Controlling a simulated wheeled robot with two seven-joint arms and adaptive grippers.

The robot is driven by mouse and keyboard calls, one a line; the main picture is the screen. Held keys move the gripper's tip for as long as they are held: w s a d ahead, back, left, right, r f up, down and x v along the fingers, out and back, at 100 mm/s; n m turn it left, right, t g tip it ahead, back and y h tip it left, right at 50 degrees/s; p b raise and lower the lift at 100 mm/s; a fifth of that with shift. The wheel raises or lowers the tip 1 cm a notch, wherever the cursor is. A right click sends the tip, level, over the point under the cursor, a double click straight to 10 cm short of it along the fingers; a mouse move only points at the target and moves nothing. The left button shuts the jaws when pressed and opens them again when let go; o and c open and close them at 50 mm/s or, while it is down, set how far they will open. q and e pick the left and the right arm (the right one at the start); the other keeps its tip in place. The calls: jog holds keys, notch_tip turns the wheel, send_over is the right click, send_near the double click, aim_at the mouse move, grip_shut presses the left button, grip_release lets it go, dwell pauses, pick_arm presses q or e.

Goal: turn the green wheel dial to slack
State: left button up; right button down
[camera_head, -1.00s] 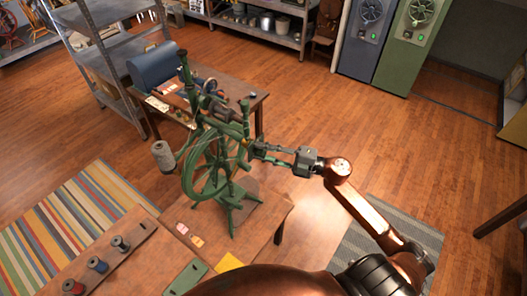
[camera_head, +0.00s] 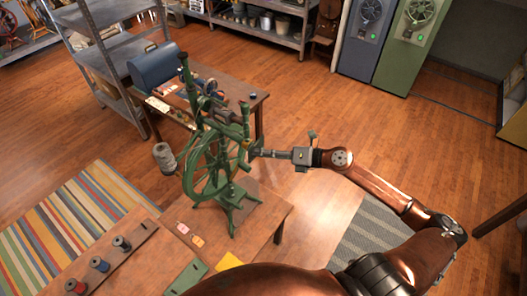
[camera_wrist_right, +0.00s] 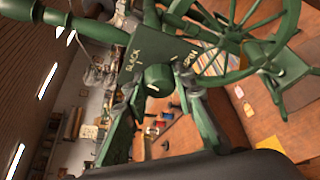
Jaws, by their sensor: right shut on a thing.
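The green spinning wheel (camera_head: 232,192) stands on a wooden table in the head view. Its green dial (camera_wrist_right: 158,79) shows in the wrist view on a green plate lettered SLACK on the left and SPIN on the right. A small pale mark shows low on the dial; I cannot tell exactly which word it points to. My right gripper (camera_head: 256,153) reaches in from the right, and its fingers (camera_wrist_right: 160,90) are shut on the dial from both sides. The fingers hide the dial in the head view. My left gripper is not in view.
The wooden table (camera_head: 270,212) also bears pink and yellow cards and a spool rack (camera_head: 128,255). A second table (camera_head: 245,90) with a blue domed box (camera_head: 156,66) stands behind. A grey shelf (camera_head: 100,50) is at back left.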

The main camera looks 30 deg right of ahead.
jog(key=shift+n+h+p, duration=0.35)
jog(key=shift+n+h, duration=0.15)
jog(key=shift+n, duration=0.4)
jog(key=c, duration=1.6)
grip_release()
jog(key=shift+s+d, duration=0.1)
jog(key=v, duration=1.1)
jog(key=shift+s+d+r, duration=0.15)
jog(key=shift+s, duration=0.15)
